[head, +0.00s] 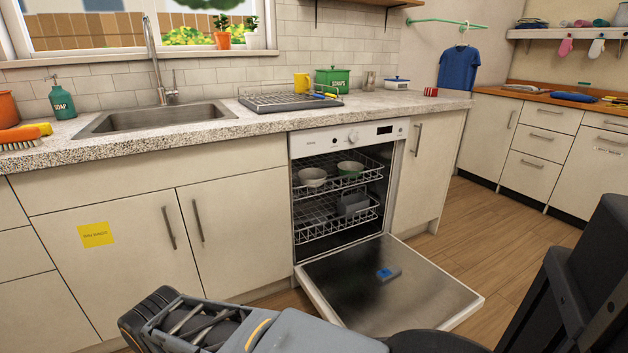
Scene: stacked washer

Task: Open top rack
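The dishwasher (347,136) stands under the counter in the head view. Its door (400,292) is folded down flat in front of it, with a small blue item on the inner face. The top rack (330,190) sits inside the tub and holds a light bowl (312,176) and a green bowl (350,168). The lower rack (318,218) is below it, with a grey basket (353,203). My arm shows at the bottom of the view, left of the door. I cannot make out the fingertips of my gripper.
The counter (190,137) runs above, with a sink (150,118), a drying rack (290,101) and a soap bottle (61,98). Closed cabinets (100,260) flank the dishwasher. Wooden floor (470,245) is clear to the right of the open door.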

